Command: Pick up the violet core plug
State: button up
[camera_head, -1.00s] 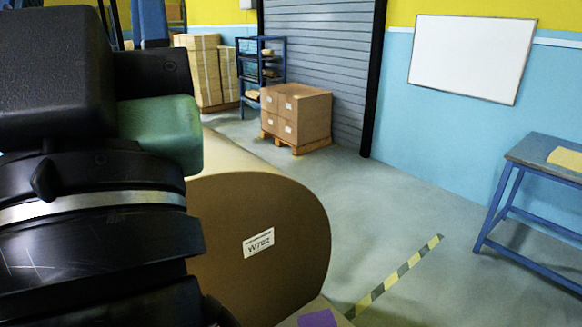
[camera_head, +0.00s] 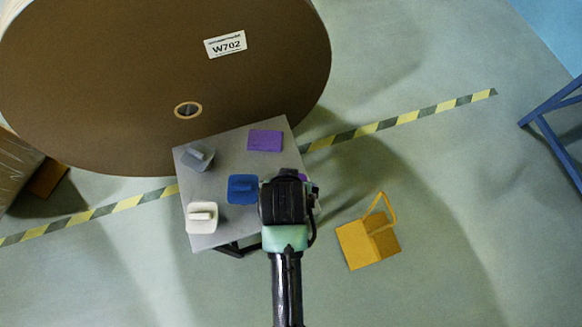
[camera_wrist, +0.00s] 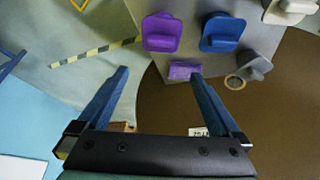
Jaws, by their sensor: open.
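The violet core plug (camera_wrist: 160,33) has a square plate with a raised grip and stands on a small grey table (camera_head: 225,160). In the head view my gripper hides all but a sliver of violet (camera_head: 303,178). My gripper (camera_wrist: 159,74) is open and empty, held over the table's right side. In the wrist view the violet plug lies beyond the fingertips, not between them. A flat purple square (camera_head: 265,140) lies on the table near the roll; the wrist view shows it by the right fingertip (camera_wrist: 182,71).
A blue plug (camera_head: 243,188) sits close beside the gripper. A grey plug (camera_head: 200,156) and a white plug (camera_head: 203,217) stand further left. A big brown roll (camera_head: 120,80) with a core hole (camera_head: 188,110) borders the table.

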jog(key=x, duration=0.5)
jog(key=s+x, duration=0.1)
jog(key=x, duration=0.1)
jog(key=shift+w+f+b, duration=0.1)
jog(key=shift+f+b, duration=0.2)
jog(key=shift+f, duration=0.05)
jog(key=shift+x, duration=2.85)
jog(key=shift+a, duration=0.1)
grip_shut()
